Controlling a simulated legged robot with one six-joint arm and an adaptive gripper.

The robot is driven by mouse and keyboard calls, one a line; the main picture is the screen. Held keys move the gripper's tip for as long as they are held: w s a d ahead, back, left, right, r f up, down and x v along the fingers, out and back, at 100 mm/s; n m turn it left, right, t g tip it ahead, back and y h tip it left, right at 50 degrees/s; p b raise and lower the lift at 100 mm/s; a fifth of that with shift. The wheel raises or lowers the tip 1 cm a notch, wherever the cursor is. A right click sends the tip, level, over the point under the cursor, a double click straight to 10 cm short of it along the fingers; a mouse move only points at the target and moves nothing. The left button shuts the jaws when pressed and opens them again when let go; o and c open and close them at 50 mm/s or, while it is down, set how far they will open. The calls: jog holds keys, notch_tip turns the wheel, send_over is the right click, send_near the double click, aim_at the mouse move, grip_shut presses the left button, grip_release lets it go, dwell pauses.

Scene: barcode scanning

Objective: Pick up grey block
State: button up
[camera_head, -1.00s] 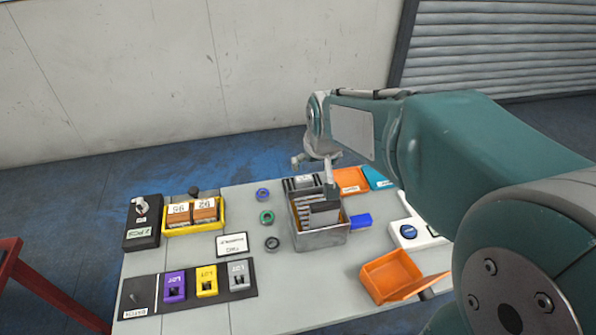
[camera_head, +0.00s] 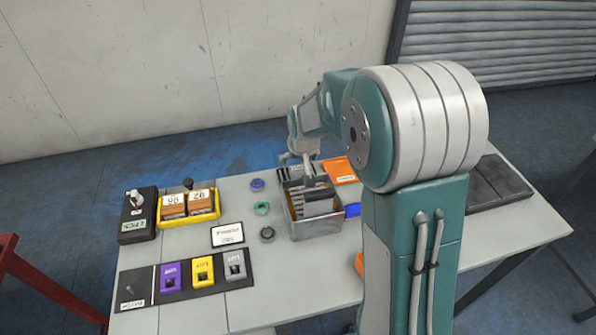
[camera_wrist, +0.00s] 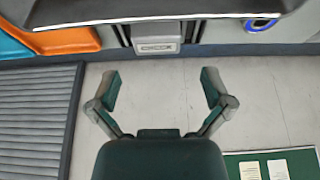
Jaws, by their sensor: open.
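The grey block (camera_head: 235,264) with a label stands in the dark tray (camera_head: 207,288) at the table's front left, to the right of a yellow block (camera_head: 203,270) and a purple block (camera_head: 170,277). My gripper (camera_head: 299,158) is up at the back of the table, behind the metal bin and well away from the grey block. In the wrist view my gripper (camera_wrist: 161,88) is open, with nothing between its fingers. The grey block is not seen in the wrist view.
The metal bin (camera_head: 317,228) with grey plates stands mid-table. Several rings, including a green ring (camera_head: 262,208), lie between it and the yellow box (camera_head: 190,221). A small sign (camera_head: 228,234) stands behind the grey block. My arm hides much of the table's right side.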

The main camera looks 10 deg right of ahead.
aim_at(298, 168)
jog(key=x, duration=0.5)
jog(key=shift+s+d+f, duration=0.1)
jog(key=shift+s+f, duration=0.1)
jog(key=shift+c, duration=0.3)
jog(key=c, duration=1.1)
